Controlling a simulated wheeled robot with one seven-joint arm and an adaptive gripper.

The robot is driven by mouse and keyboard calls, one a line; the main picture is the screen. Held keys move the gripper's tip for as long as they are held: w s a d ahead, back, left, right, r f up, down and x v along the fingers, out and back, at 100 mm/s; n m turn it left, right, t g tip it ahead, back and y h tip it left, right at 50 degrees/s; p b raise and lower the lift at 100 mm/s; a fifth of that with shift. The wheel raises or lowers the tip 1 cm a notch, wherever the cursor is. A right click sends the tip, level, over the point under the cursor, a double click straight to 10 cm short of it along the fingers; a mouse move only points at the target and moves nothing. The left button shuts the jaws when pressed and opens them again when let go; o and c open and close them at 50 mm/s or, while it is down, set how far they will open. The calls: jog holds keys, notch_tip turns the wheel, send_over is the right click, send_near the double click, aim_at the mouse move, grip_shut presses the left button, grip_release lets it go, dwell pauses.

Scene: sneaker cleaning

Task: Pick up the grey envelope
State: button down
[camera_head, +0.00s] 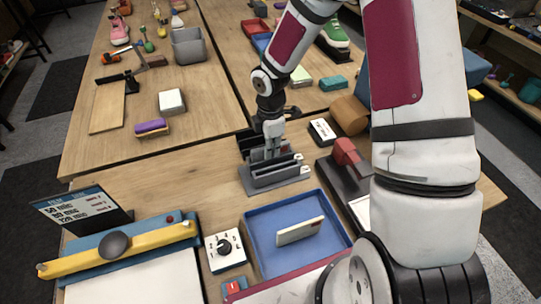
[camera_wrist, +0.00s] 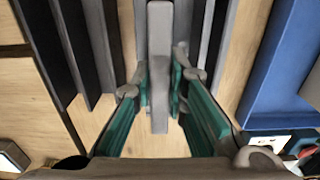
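The grey envelope seems to be the thin grey upright piece (camera_wrist: 158,70) in the middle of the wrist view, seen nearly edge-on. My gripper (camera_wrist: 159,82) has its teal-padded fingers on either side of it. The fingers look open, with narrow gaps beside the piece; contact at the tips is unclear. In the head view my gripper (camera_head: 272,152) points down at a grey slotted rack (camera_head: 290,180) holding dark and grey upright pieces. The gripper and rack partly hide the envelope there.
A blue tray (camera_head: 262,222) with a white block (camera_head: 300,231) lies close in front of the rack. A red and dark device (camera_head: 346,158) stands right of it, by a brown cylinder (camera_head: 349,115). Bare wood (camera_head: 165,180) is free to the left.

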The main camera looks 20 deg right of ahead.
notch_tip(320, 180, up, 10)
jog(key=shift+r, duration=0.1)
dwell(0.6)
